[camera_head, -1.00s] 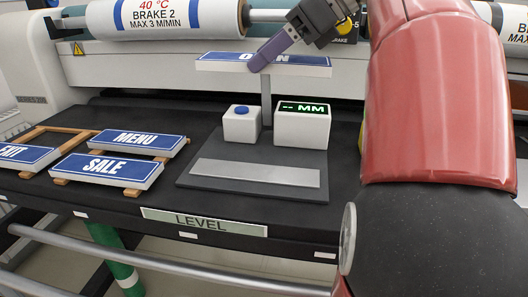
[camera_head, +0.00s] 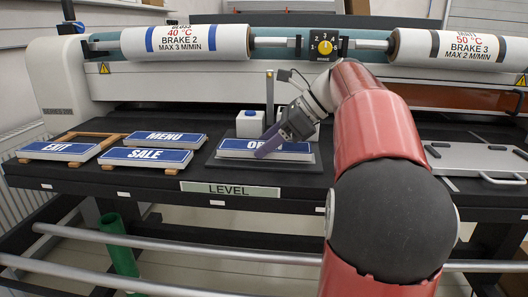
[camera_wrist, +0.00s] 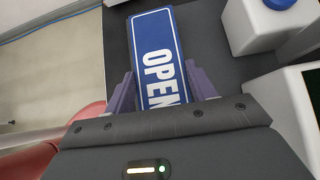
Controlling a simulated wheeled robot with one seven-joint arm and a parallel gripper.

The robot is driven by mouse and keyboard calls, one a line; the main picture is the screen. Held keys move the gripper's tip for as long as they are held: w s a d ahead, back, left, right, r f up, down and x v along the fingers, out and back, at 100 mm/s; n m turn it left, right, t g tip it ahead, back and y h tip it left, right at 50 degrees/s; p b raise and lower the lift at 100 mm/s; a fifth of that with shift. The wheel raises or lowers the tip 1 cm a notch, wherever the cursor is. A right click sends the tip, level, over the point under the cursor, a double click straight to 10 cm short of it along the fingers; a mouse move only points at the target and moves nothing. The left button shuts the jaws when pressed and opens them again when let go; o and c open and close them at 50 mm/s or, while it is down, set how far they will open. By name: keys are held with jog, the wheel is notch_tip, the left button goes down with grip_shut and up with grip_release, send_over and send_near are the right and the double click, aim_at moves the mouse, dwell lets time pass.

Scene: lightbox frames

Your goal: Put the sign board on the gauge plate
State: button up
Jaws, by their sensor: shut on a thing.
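The sign board (camera_head: 240,146) is a blue-faced white board with the word OPEN. My gripper (camera_head: 270,145) is shut on it, and in the wrist view its two purple fingers (camera_wrist: 160,75) lie along the two long sides of the board (camera_wrist: 153,38). The board is level over the gauge plate (camera_head: 235,164), a dark grey base, and covers its pale strip. I cannot tell whether the board touches the plate. My gripper hides part of the lettering and most of the display box behind.
A white box with a blue button (camera_head: 250,124) stands behind the board. The EXIT (camera_head: 58,149), MENU (camera_head: 165,138) and SALE (camera_head: 146,155) boards lie on the left. A grey tray with handles (camera_head: 475,160) is at right. A LEVEL label (camera_head: 230,189) is on the table's front edge.

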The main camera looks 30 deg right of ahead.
jog(key=shift+f, duration=0.55)
jog(key=shift+w, duration=0.15)
jog(key=o, duration=1.1)
jog(key=shift+r, duration=0.1)
jog(key=p+v, duration=0.1)
jog(key=v, duration=1)
jog(key=shift+d+r, duration=0.1)
jog(key=shift+r, duration=0.1)
jog(key=shift+d+r, duration=0.2)
